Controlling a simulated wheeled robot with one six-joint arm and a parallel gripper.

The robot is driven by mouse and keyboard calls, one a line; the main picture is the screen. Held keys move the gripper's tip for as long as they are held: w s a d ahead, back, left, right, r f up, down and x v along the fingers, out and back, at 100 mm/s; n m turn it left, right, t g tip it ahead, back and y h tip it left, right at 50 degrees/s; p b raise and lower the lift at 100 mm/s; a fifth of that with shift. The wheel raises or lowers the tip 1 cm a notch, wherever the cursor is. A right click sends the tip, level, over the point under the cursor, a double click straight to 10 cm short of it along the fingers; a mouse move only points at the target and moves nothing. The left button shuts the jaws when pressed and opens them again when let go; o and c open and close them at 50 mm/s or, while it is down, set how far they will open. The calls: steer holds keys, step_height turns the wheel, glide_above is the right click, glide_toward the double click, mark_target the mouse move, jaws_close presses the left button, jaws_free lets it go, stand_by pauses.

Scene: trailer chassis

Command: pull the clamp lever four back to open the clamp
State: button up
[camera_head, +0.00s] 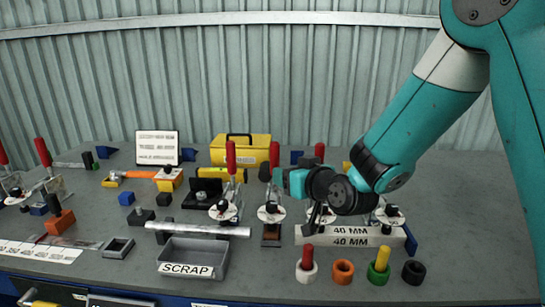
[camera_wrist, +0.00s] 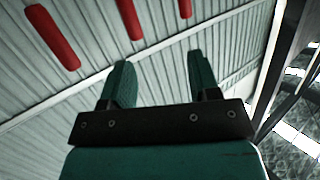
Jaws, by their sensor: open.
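Several toggle clamps with upright red levers stand on the bench. In the head view one lever (camera_head: 231,158) is left of my gripper, one (camera_head: 274,154) is close to its tip, and one (camera_head: 319,152) rises just behind it. No numbers are readable, so I cannot tell which is lever four. My gripper (camera_head: 281,180) points left, above the clamp bases. In the wrist view my gripper (camera_wrist: 159,76) is open, with nothing between its teal fingers. Three red levers (camera_wrist: 52,37) (camera_wrist: 130,18) (camera_wrist: 185,8) appear beyond and left of the fingers, apart from them.
A long 40 MM block (camera_head: 350,237) lies under the right clamps. A grey SCRAP bin (camera_head: 193,258) and several coloured rings (camera_head: 343,271) are in front. A yellow case (camera_head: 240,150) stands behind. More clamps stand at far left. The bench's right side (camera_head: 470,235) is clear.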

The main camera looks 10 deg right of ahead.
mark_target(272, 147)
steer(key=w+t+p, duration=0.1)
steer(key=w+p, duration=0.1)
steer(key=w, duration=0.4)
steer(key=w+f+t+h+p, duration=0.1)
steer(key=w+p, duration=0.1)
steer(key=w, duration=0.5)
steer(key=w+t+p, duration=0.1)
steer(key=w+p, duration=0.1)
steer(key=w, duration=0.4)
steer(key=shift+w+d+f+m+h, duration=0.2)
steer(key=shift+w+d+m+h, duration=0.05)
steer(key=shift+w+m+h, duration=0.15)
jaws_close()
